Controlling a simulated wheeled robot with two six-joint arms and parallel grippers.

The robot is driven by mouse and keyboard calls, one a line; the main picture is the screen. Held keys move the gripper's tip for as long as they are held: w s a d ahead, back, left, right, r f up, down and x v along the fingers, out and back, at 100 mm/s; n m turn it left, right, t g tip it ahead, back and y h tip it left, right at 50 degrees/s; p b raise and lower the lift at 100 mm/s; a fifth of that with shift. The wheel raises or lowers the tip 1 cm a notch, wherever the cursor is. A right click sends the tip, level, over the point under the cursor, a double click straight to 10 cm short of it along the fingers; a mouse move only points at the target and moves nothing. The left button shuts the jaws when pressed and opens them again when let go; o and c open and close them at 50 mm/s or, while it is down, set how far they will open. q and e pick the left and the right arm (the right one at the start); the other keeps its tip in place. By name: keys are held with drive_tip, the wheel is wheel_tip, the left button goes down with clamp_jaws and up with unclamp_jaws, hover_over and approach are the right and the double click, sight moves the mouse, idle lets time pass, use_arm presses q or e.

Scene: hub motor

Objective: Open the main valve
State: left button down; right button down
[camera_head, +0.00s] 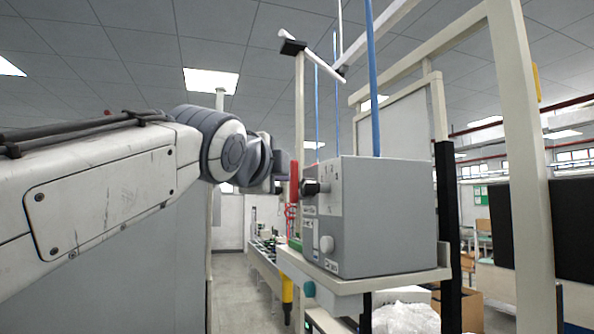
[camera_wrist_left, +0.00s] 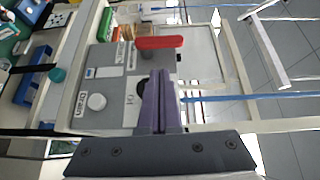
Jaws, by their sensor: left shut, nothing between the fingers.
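A grey control box (camera_head: 385,215) stands on a shelf in the head view. A red handle (camera_head: 294,181) and a black knob (camera_head: 311,188) stick out from its upper front, with a white knob (camera_head: 327,244) lower down. I cannot tell from the labels which one is the main valve. My left gripper (camera_head: 284,166) is close to the red handle. In the left wrist view the shut, empty fingers (camera_wrist_left: 160,76) point at the panel. They partly cover a dark round knob (camera_wrist_left: 141,87), beside the red handle (camera_wrist_left: 159,42). The white knob (camera_wrist_left: 96,102) shows to their left. Contact is unclear.
The pale shelf (camera_head: 375,284) under the box carries a teal button (camera_head: 308,289) on its front edge. Pale frame posts (camera_head: 530,160) and blue hoses (camera_head: 372,80) stand around the box. An open aisle (camera_head: 236,290) runs behind my left arm.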

sight(295, 174)
use_arm(q)
drive_tip(key=shift+a+r, duration=0.15)
drive_tip(key=shift+r, duration=0.35)
drive_tip(key=p+x, duration=0.4)
drive_tip(key=x, duration=0.5)
drive_tip(key=shift+r+p, duration=0.15)
drive_tip(key=shift+p, duration=0.15)
drive_tip(key=shift+w, duration=0.5)
